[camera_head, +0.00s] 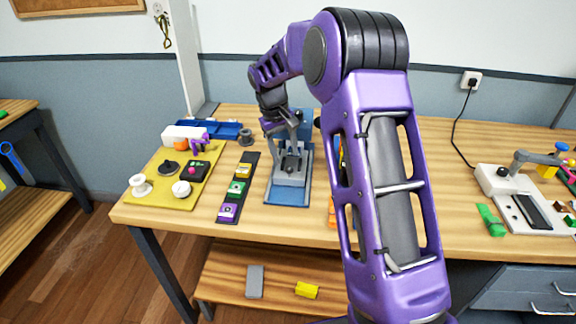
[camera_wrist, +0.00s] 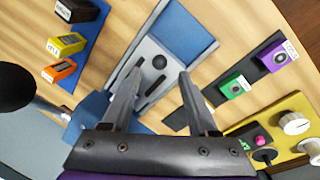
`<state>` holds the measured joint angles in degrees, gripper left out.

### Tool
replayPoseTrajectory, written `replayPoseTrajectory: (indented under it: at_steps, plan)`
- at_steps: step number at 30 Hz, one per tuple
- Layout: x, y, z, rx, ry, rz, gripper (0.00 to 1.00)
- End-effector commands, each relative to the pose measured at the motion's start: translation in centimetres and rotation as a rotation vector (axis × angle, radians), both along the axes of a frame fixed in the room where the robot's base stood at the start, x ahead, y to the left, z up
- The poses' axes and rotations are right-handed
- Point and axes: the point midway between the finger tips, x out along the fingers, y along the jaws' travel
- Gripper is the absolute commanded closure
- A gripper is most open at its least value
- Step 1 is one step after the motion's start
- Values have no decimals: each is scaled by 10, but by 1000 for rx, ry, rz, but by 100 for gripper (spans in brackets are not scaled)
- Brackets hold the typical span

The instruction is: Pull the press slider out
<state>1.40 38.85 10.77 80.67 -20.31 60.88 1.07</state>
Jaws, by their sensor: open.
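The press (camera_head: 306,187) stands on the table, a grey body on a blue base. Its grey slider plate (camera_head: 288,180) lies at the front; the wrist view shows what looks like the same grey plate (camera_wrist: 146,50), with dark slots and a dark round spot. My gripper (camera_head: 288,142) is over the press, and in the wrist view its two fingers (camera_wrist: 163,74) are apart with nothing between them. The fingers overlap the grey plate in that view; I cannot tell whether they touch it. My gripper hides part of the press.
Left of the press is a dark strip (camera_head: 228,222) with purple, green and yellow blocks. Further left is a yellow board (camera_head: 150,200) with knobs. A blue tray (camera_head: 222,131) lies behind. My arm covers the table right of the press. Bare wood shows in front.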

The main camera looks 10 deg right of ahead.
Motion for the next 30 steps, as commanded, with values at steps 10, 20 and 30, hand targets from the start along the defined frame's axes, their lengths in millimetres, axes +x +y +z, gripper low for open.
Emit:
replayPoseTrajectory:
  at_steps: [10, 20, 30]
  plan:
    - [2, -9, -46, 0, 0, -2, 40]
    - [3, -10, -50, 0, -1, -1, 40]
    - [3, -10, -49, 0, -1, -1, 98]
